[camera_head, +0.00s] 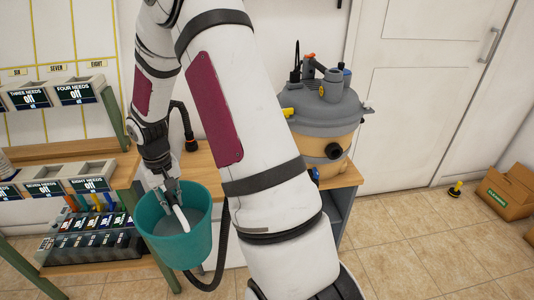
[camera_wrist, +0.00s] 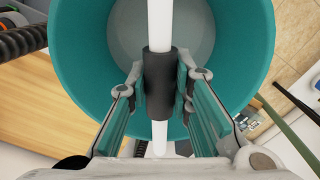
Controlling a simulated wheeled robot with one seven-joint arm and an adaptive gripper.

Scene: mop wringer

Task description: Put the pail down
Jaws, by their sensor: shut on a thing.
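The teal pail (camera_head: 174,240) hangs from my gripper (camera_head: 172,187) in the head view, in front of the wooden bench. My gripper is shut on the black grip of the pail's white handle (camera_wrist: 160,30). The grip (camera_wrist: 159,85) sits between the two fingers (camera_wrist: 160,95) in the wrist view. The pail (camera_wrist: 85,50) opens below the fingers, and its grey inside shows as empty. The pail's underside and what lies directly beneath it are hidden.
A wooden bench (camera_head: 205,165) carries a grey and tan vacuum-like machine (camera_head: 325,110). A shelf of labelled bins (camera_head: 80,180) stands at the left. A cardboard box (camera_head: 508,190) sits by the right wall. The tiled floor at the right (camera_head: 420,245) is mostly clear.

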